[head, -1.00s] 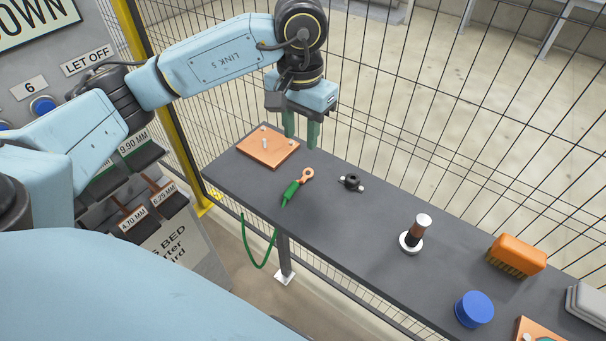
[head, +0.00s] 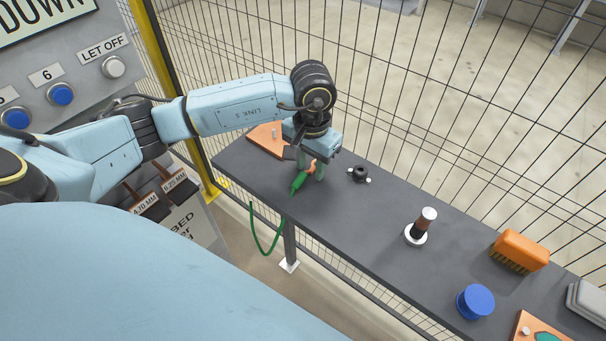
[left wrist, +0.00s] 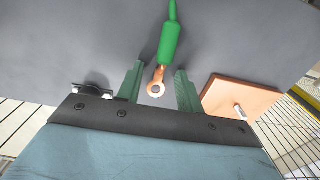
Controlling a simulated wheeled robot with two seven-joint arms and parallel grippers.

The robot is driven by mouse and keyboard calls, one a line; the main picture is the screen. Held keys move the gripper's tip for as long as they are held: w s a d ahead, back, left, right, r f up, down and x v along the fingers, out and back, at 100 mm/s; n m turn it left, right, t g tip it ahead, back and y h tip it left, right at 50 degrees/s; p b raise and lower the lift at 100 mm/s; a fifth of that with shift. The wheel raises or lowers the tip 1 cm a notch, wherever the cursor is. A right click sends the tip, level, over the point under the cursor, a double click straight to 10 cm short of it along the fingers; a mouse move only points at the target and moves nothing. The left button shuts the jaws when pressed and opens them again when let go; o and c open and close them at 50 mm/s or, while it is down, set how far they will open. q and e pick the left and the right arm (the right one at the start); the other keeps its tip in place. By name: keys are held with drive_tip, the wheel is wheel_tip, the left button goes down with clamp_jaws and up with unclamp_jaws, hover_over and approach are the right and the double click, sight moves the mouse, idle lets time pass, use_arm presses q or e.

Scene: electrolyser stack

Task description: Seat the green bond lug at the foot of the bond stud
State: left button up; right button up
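The green bond lug lies on the dark bench, with a green sleeve (head: 298,184) and a copper ring end. In the left wrist view the sleeve (left wrist: 170,42) points away and the copper ring (left wrist: 156,88) lies between my fingers. My left gripper (head: 309,172) is over the lug, pointing down, open, with a gap on both sides of the ring; it also shows in the left wrist view (left wrist: 158,72). A pale upright stud (left wrist: 240,112) stands on a copper plate (head: 262,141), partly hidden by my gripper in the head view. My right gripper is not in view.
A black fitting (head: 359,174) lies right of my gripper. Farther right on the bench (head: 345,230) are a brown-handled tool (head: 424,223), an orange brush (head: 520,248), a blue round piece (head: 475,301) and another copper plate (head: 524,327). A wire fence runs behind the bench.

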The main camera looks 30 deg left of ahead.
use_arm(q)
drive_tip(key=shift+c, duration=0.7)
clamp_jaws()
